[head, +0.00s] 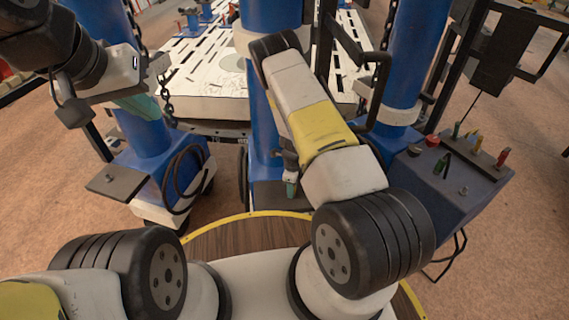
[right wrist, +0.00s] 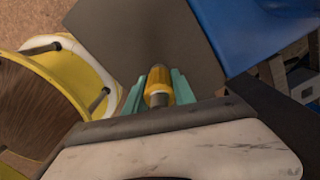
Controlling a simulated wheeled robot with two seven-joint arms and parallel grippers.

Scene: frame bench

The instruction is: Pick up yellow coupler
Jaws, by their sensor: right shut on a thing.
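In the head view my right gripper (head: 291,188) points down in front of the middle blue post, and the coupler cannot be made out there. A flat grey plate (right wrist: 140,35) lies behind the coupler in the right wrist view; the gap between them cannot be told. My left gripper (head: 138,104) is at the upper left in front of the left blue post, its finger opening unclear.
A white slotted bench top (head: 205,85) stands at the back between blue posts (head: 402,60). A blue-grey box (head: 450,180) with several coloured tools stands at the right. A black cable (head: 185,175) hangs at the left. Brown floor (head: 520,230) is clear at far right.

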